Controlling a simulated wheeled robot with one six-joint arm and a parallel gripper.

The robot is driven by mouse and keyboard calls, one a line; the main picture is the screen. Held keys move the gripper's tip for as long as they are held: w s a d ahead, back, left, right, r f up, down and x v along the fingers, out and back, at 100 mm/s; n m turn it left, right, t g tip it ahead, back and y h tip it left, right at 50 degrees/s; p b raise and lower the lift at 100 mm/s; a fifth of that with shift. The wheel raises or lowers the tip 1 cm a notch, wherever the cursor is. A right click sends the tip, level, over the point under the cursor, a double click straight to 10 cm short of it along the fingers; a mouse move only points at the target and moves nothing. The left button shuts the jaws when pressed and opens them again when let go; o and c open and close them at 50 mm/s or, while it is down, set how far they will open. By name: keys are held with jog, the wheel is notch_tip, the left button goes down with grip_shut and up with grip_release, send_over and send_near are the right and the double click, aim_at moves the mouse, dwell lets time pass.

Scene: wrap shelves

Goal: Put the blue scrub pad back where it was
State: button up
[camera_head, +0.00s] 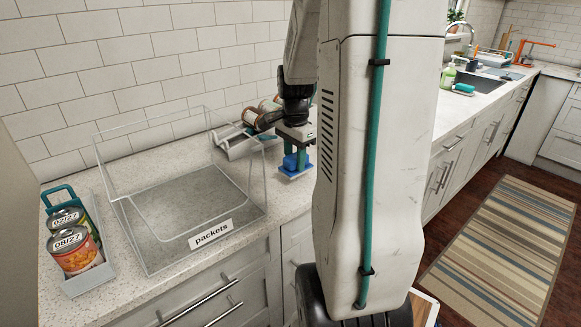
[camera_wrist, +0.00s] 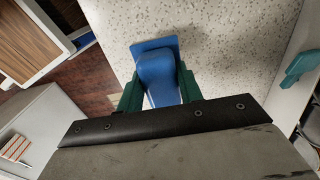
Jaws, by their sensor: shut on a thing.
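The blue scrub pad (camera_wrist: 156,72) is held between the two green fingers of my gripper (camera_wrist: 159,80) in the wrist view, with its wider flat end beyond the fingertips. In the head view, the pad (camera_head: 293,169) shows below my gripper (camera_head: 296,152), which points down near the counter's front edge, right of the clear bin. I cannot tell whether the pad touches the counter.
A clear bin (camera_head: 128,228) labelled "packets" looks empty. Left of it, a tray (camera_head: 88,281) holds two cans. My arm hides some counter. Near the sink (camera_head: 476,82) stand a green bottle (camera_head: 448,76) and a teal-blue item (camera_head: 464,88).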

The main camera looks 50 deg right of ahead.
aim_at(295, 169)
jog(key=shift+f, duration=1.7)
jog(key=shift+f, duration=0.1)
jog(key=o, duration=1)
jog(key=shift+c, duration=0.2)
notch_tip(295, 169, up, 12)
jog(key=shift+r, duration=0.15)
